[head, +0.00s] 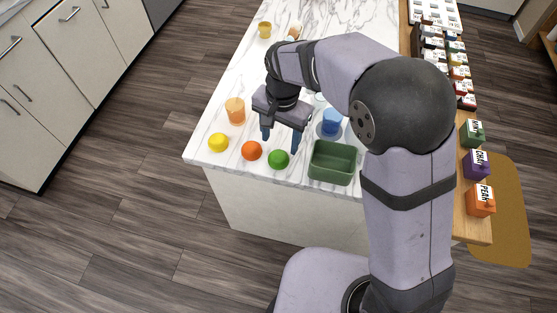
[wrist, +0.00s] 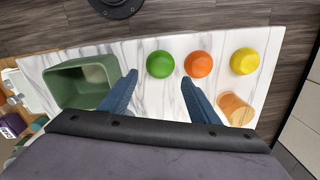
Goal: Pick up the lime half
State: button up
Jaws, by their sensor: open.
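The lime half is most likely the round green piece (head: 278,159) near the front edge of the marble counter, between an orange piece (head: 251,151) and a green bin. In the wrist view the green piece (wrist: 160,64) lies ahead of the fingertips, between their lines and apart from them. Whether it is a half or whole I cannot tell. My gripper (head: 280,143) is open and empty, pointing down above the counter, its blue fingers spread. It also shows in the wrist view (wrist: 160,80).
The green bin (head: 317,173) stands right of the green piece. A yellow piece (head: 218,142) and an orange cup (head: 235,110) are left. A blue cup (head: 332,121) stands behind the bin. Labelled boxes (head: 472,133) line the right side. Bare marble (head: 200,153) shows at the left corner.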

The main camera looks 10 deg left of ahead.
aim_at(279, 155)
jog(key=shift+a, duration=0.25)
jog(key=shift+s+d+f+p, duration=0.1)
jog(key=shift+f+p, duration=1.55)
jog(key=shift+f, duration=2.05)
jog(key=c, duration=1)
jog(key=shift+o, duration=0.2)
